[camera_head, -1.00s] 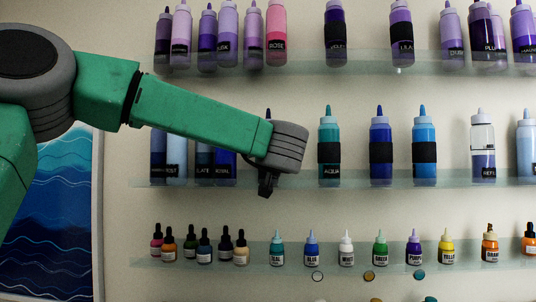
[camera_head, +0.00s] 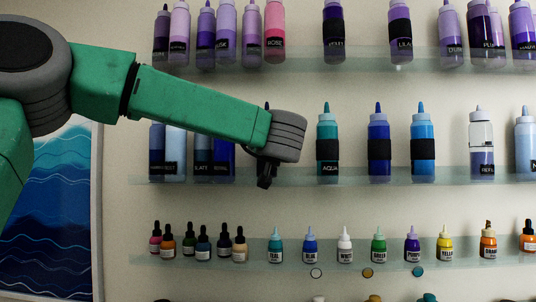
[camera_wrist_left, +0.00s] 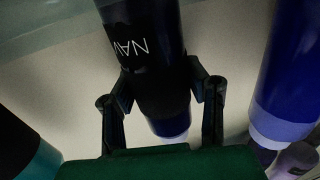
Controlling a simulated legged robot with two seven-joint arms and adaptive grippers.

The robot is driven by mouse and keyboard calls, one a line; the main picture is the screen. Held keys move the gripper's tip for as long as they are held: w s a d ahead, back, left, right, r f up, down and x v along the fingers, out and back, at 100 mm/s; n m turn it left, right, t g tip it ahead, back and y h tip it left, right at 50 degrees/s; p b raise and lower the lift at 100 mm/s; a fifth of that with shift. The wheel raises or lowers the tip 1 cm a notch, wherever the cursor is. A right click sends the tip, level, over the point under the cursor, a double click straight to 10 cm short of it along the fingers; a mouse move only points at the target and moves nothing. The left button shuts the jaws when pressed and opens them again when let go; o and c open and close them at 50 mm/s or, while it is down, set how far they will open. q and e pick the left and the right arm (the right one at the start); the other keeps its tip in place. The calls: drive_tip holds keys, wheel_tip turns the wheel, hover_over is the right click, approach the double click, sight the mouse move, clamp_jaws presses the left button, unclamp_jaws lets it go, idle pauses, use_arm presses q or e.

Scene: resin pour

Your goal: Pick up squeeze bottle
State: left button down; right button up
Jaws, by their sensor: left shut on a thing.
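A dark blue squeeze bottle with a black band reading "NAV" (camera_wrist_left: 145,45) stands between the two fingers of my left gripper (camera_wrist_left: 162,88) in the left wrist view. The fingers are closed around its sides at the band. In the head view my left gripper (camera_head: 266,176) is in front of the middle shelf, between the blue bottles on the left and the aqua bottle (camera_head: 327,140). My arm hides most of the held bottle there. My right gripper is in neither view.
Other bottles stand close by on the middle shelf (camera_head: 300,176), including a blue one (camera_head: 379,140) to the right. A purple row stands on the shelf above (camera_head: 290,56), small dropper bottles on the one below (camera_head: 262,249). A blue wave picture (camera_head: 45,215) hangs at left.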

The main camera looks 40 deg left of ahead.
use_arm(q)
wheel_tip(320, 180, up, 6)
drive_tip(key=shift+s+r, duration=0.1)
drive_tip(key=s+a+b+v, duration=0.2)
drive_tip(key=b+v, duration=0.1)
drive_tip(key=v, duration=1.6)
drive_tip(key=shift+s, duration=0.25)
drive_tip(key=shift+a, duration=0.1)
